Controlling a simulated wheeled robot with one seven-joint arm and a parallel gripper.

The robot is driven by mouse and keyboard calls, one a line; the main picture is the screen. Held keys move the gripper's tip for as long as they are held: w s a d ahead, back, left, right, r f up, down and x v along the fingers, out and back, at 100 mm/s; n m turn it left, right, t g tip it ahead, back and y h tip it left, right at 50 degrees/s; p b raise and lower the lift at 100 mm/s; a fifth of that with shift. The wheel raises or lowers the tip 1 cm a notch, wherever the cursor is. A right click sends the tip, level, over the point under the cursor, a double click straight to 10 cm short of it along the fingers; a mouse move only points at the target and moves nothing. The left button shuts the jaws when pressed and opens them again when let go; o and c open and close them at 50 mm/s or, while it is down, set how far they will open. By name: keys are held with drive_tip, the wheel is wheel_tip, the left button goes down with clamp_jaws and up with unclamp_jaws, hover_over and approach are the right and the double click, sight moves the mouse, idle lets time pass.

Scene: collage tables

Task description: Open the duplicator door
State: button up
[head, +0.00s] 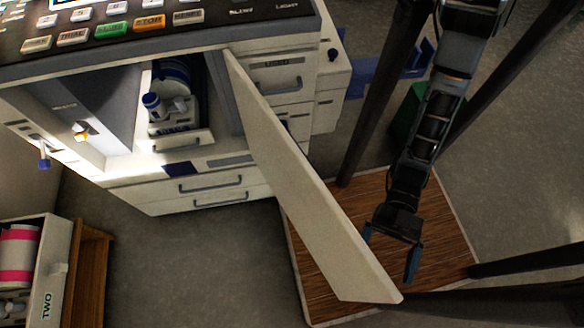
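The duplicator (110,190) stands at the upper left in the head view, a cream machine with a control panel on top. Its door (310,195) is a pale panel hinged at the right of the opening. The door stands swung well out, towards the front of the picture. Inside the opening a blue and white drum part (172,80) shows. My gripper (390,260) is to the right of the door, near its free end, pointing down with its two fingers apart and nothing between them. I cannot tell whether a finger touches the door.
A wood-topped surface (440,235) lies below my gripper. Dark posts (372,95) stand beside my arm. A box marked TWO (48,275) with a pink and white roll is at the lower left. The floor (200,270) in front of the duplicator is clear.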

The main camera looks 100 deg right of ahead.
drive_tip(key=shift+s+a, duration=0.15)
drive_tip(key=shift+a, duration=0.05)
drive_tip(key=shift+c, duration=0.4)
drive_tip(key=shift+s+d+f, duration=0.15)
drive_tip(key=shift+s+d, duration=0.3)
drive_tip(key=shift+d, duration=0.1)
drive_tip(key=shift+c, duration=1.3)
drive_tip(key=shift+s+d, duration=0.15)
drive_tip(key=shift+d, duration=0.05)
drive_tip(key=c, duration=0.3)
drive_tip(key=shift+b+v, duration=0.95)
drive_tip(key=shift+v, duration=2.75)
drive_tip(key=shift+c, duration=0.2)
drive_tip(key=shift+d+r, duration=0.1)
drive_tip(key=shift+r, duration=0.1)
drive_tip(key=shift+w, duration=0.2)
